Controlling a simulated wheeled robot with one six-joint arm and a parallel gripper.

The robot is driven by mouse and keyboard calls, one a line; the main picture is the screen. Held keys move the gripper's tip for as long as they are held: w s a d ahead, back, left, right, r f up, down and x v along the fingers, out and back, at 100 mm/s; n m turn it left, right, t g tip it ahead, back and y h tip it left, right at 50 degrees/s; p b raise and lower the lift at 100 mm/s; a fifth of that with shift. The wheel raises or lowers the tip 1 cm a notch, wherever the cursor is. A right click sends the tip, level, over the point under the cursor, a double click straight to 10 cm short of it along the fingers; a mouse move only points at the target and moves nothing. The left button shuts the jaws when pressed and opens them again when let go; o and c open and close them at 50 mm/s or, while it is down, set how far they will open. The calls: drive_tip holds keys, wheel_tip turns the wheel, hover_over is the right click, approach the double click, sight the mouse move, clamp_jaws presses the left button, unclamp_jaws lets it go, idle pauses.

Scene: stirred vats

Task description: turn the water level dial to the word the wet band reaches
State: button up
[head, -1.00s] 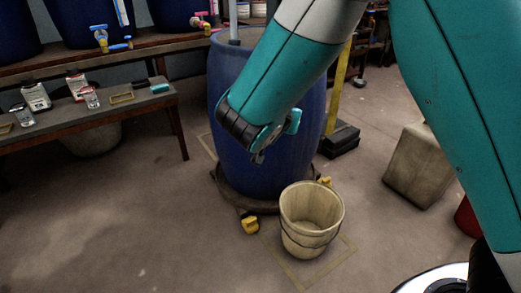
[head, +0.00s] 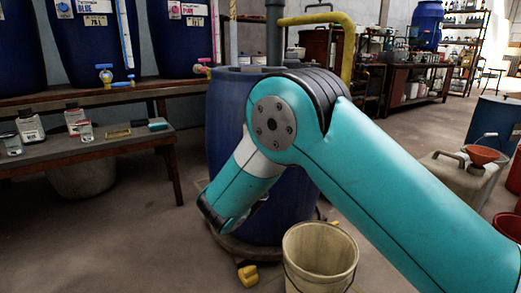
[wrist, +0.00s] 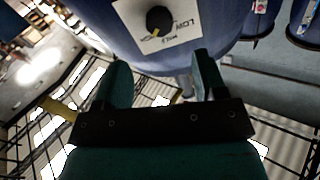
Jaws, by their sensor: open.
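A round black dial (wrist: 160,19) with a yellow mark at its lower edge sits on a white plate (wrist: 183,38). The plate is fixed to the blue barrel (wrist: 218,22). Its lettering is upside down in the wrist view; one word looks like LOW, and another below the knob is too small to read surely. My gripper (wrist: 162,60) is open and empty, its two fingers apart below the dial and not touching it. In the head view the blue barrel (head: 225,110) is partly behind my arm, which hides the dial there. I cannot make out a wet band.
A cream bucket (head: 320,250) stands on the floor in front of the barrel. A bench (head: 100,146) with bottles and small items is at left. A yellow pipe (head: 348,50) rises behind the barrel. A jerrycan (head: 460,180) with an orange funnel is at right.

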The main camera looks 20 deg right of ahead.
drive_tip(key=b+x, duration=0.1)
drive_tip(key=x, duration=0.8)
drive_tip(key=shift+w, duration=0.15)
drive_tip(key=c, duration=0.9)
